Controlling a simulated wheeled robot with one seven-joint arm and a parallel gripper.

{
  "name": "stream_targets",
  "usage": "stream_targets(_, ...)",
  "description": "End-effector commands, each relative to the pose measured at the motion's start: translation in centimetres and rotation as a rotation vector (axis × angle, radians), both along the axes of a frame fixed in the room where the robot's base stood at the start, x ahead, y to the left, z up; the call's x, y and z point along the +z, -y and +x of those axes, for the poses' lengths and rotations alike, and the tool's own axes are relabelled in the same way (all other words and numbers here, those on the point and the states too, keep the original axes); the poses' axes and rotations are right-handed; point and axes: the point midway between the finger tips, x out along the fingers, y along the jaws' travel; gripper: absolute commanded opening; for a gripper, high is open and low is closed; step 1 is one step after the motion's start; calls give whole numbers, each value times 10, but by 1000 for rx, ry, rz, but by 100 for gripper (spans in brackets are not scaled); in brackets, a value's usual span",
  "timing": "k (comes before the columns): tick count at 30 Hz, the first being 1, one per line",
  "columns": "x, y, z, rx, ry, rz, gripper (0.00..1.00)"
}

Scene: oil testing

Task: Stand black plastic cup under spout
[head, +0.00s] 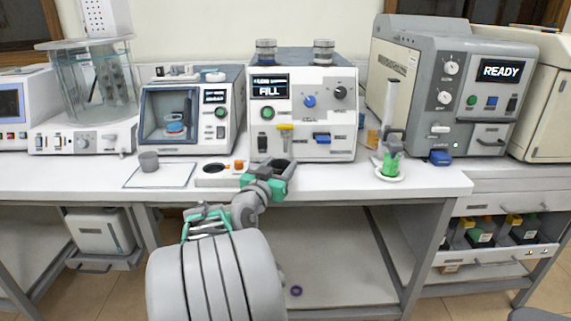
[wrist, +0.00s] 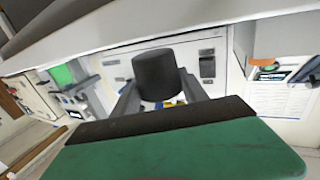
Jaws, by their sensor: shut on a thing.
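The black plastic cup (wrist: 157,75) is held between the two fingers of my gripper (wrist: 155,95) in the wrist view. In the head view my gripper (head: 280,168) is at the front of the white machine (head: 325,105) whose screen reads FILL. The cup there is largely hidden among the dark fingers. A yellow spout-like part (head: 285,128) on the machine's front is just above my gripper. I cannot tell whether the cup touches the table.
A grey cup (head: 148,161) stands on a white mat (head: 160,182) to the left. A small orange item (head: 239,164) lies left of my gripper. A green item on a white dish (head: 390,168) is to the right.

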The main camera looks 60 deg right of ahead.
Motion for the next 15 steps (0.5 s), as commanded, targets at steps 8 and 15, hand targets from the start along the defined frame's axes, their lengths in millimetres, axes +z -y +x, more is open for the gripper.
stream_targets(8, -7, 45, 3, 0, -2, 3, 12)
stream_targets(15, -15, 43, 4, 2, 1, 0, 12)
